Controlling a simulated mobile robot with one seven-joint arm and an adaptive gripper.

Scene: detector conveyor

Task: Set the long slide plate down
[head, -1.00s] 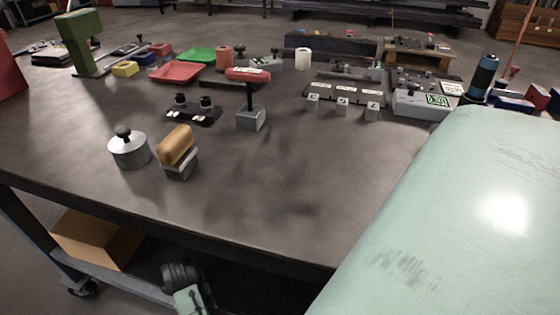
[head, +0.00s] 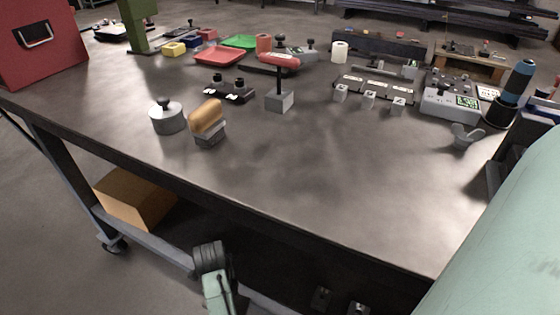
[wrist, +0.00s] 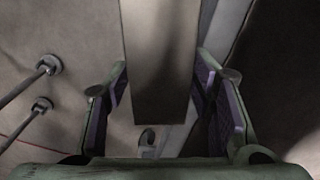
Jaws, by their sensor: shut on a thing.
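In the wrist view a long grey-brown slide plate (wrist: 160,60) runs from the top edge down between the fingers of my gripper (wrist: 160,85). My gripper is shut on it, with one finger on each side. The plate's near end is blunt and its far end runs out of the picture. I cannot make out the plate in the head view. What lies beneath it, and how far off, I cannot tell.
The grey workbench (head: 290,170) has wide free room at its front and middle. A wooden-handled block (head: 207,122) and a round lidded weight (head: 167,118) stand at front left. A red toolbox (head: 40,45) stands at far left, a control box (head: 450,95) at right.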

